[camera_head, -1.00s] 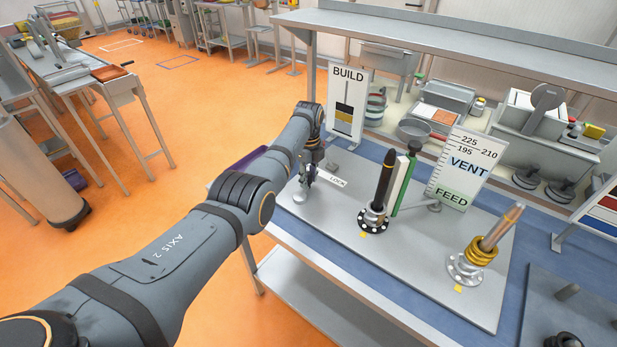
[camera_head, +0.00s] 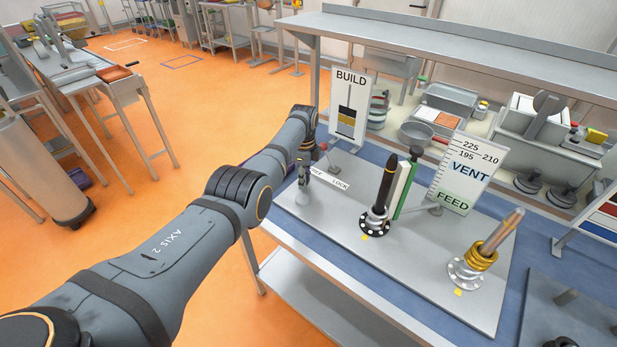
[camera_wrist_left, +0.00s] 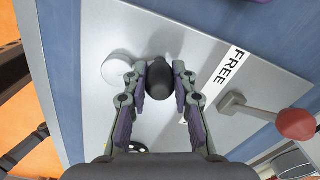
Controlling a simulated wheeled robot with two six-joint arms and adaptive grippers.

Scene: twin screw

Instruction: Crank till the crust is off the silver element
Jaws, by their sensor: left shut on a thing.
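My left gripper (camera_head: 304,176) is at the left end of the grey plate on the bench. In the left wrist view its fingers (camera_wrist_left: 158,90) are shut on a black rounded knob (camera_wrist_left: 159,78), apparently the crank's handle. What lies under the knob is hidden. A dark, pointed screw element (camera_head: 385,182) stands in a flange with white dots. A silver element (camera_head: 497,235) with a brownish tint leans to the right in gold rings (camera_head: 479,257) on a silver flange. I cannot tell from here how much crust is on it. My right gripper is not in view.
A FREE/LOCK label (camera_head: 330,178) lies beside a lever with a red knob (camera_wrist_left: 296,124), close to my left gripper. A BUILD gauge (camera_head: 347,105) and a VENT/FEED scale board (camera_head: 464,172) stand behind.

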